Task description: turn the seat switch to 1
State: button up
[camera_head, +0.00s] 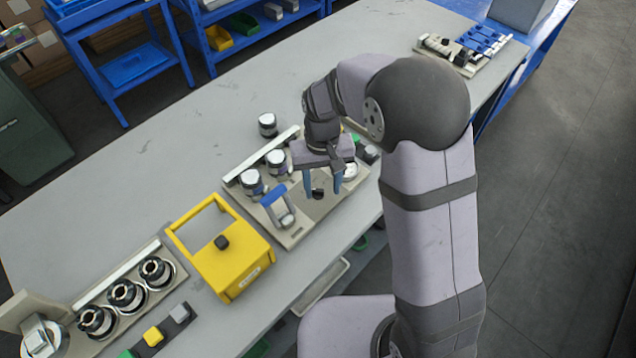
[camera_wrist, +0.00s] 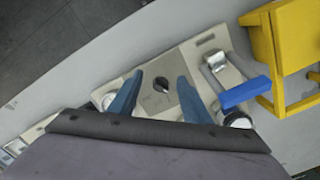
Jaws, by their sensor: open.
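My gripper (camera_head: 322,186) points down above the plate with blue fingers apart. I cannot tell the height gap.
A blue-handled clamp (camera_head: 277,203) stands on the plate near the fingers. Metal-topped cylinders (camera_head: 252,184) line the plate's back. A yellow box with a black knob (camera_head: 232,262) stands to the left.

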aim_at(318, 192)
jog(key=w+r+m, duration=0.1)
jog(key=w+a+r+m, duration=0.1)
jog(key=w+r+m, duration=0.1)
jog(key=shift+w+r+t, duration=0.1)
jog(key=shift+r+t, duration=0.1)
jog(key=shift+t, duration=0.1)
jog(key=shift+m, duration=0.4)
jog(key=shift+f, duration=0.1)
jog(key=shift+f+p, duration=0.8)
jog(key=shift+f, duration=2.75)
jog(key=c, duration=1)
